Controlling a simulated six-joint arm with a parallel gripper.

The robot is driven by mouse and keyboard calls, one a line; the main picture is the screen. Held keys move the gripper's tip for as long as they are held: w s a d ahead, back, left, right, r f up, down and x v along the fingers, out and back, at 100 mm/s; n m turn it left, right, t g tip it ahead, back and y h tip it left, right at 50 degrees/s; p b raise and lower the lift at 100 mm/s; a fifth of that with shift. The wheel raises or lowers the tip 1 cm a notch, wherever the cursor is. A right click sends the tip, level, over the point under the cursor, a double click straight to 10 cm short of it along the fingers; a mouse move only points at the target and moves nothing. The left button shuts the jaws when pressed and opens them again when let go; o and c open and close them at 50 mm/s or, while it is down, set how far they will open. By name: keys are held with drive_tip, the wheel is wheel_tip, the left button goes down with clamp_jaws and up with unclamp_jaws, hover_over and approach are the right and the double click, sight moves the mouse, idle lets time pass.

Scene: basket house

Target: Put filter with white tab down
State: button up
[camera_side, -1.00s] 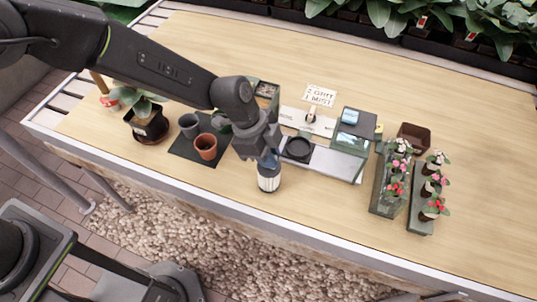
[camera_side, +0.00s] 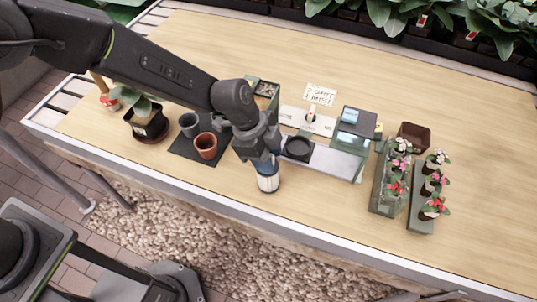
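My gripper (camera_side: 266,162) points down at the front middle of the table, over the top of a dark cylinder with a pale band (camera_side: 268,182). The fingers overlap the cylinder's upper part, and whether they are closed on it cannot be made out. The cylinder looks upright, with its lower end at or close to the table top. No filter with a white tab can be told apart at this size. A small pale upright piece (camera_side: 311,116) stands on a white board behind my gripper.
Left of my gripper, a terracotta pot (camera_side: 206,146) and a grey pot (camera_side: 189,125) stand on a dark mat. A black ring (camera_side: 298,148) lies on a grey plate to the right. Flower trays (camera_side: 421,213) stand further right. The front right of the table is clear.

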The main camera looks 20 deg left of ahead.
drive_tip(key=v, duration=1.2)
drive_tip(key=shift+r, duration=0.1)
drive_tip(key=s+a+r+n+t+y, duration=0.1)
drive_tip(key=s+a+r+n+t, duration=0.35)
drive_tip(key=a+r, duration=0.8)
drive_tip(key=s+a+n+t+y, duration=0.1)
drive_tip(key=s+a+n+y, duration=0.2)
drive_tip(key=s+a+n, duration=1)
drive_tip(key=shift+s+a+r, duration=0.3)
drive_tip(key=shift+s+a, duration=0.3)
drive_tip(key=shift+n, duration=0.25)
